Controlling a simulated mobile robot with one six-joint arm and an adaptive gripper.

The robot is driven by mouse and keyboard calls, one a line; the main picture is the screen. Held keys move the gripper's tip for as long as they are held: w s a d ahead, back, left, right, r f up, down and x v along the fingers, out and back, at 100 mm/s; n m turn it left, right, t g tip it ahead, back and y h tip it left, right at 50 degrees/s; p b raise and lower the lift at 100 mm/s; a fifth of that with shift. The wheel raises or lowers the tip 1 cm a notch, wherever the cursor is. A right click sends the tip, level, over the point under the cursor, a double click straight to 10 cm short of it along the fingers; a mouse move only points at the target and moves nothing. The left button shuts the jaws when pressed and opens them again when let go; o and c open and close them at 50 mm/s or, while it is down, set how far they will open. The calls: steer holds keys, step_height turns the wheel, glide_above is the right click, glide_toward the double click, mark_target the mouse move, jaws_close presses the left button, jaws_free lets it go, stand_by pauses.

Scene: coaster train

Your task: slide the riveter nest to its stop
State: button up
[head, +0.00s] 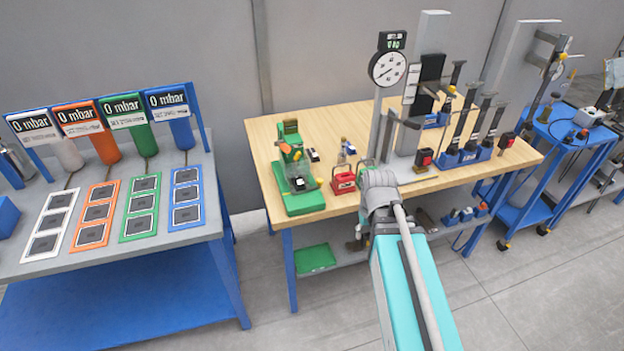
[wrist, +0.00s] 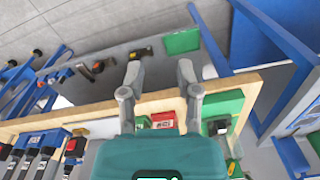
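A green bench machine (head: 300,200) with a flat base and an upright stands at the left of the wooden table (head: 270,133). It is probably the riveter; I cannot clearly make out its nest or whether that is at its stop. Its green base also shows at the right in the wrist view (wrist: 222,108). My gripper (wrist: 159,72) is open, with two grey fingers apart and nothing between them. It is at the table's front edge, right of the green machine; the fingers are hidden in the head view.
A red block (head: 343,184) sits between the green machine and my arm. A dial-gauge stand (head: 388,68) and several blue-based tools (head: 480,153) stand to the right. A green mat (head: 315,258) lies on the lower shelf. A grey bench with pressure displays (head: 110,245) is left, across a floor gap.

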mark_target(320, 180)
steer(key=shift+o, duration=1.2)
steer(key=w+a+r+n+t+y+p, duration=0.1)
steer(key=w+a+n, duration=0.1)
steer(key=w, duration=0.6)
steer(key=w+a+r+n+t+p, duration=0.1)
steer(key=w+a+r+n, duration=0.1)
steer(key=w, duration=0.7)
steer(key=w+a+r+n+t+y+p, duration=0.1)
steer(key=w+a+r+n, duration=0.1)
steer(key=w, duration=0.7)
steer(key=shift+a+r+n+y+p, duration=0.35)
steer(key=shift+a+n, duration=0.25)
steer(key=shift+a, duration=0.35)
steer(key=shift+f, duration=0.1)
steer(key=shift+f, duration=0.1)
steer(key=b+x, duration=1.2)
steer(key=x, duration=0.1)
steer(key=shift+w+f+b, duration=0.15)
steer(key=shift+f+b, duration=0.15)
steer(key=shift+b, duration=0.05)
jaws_close()
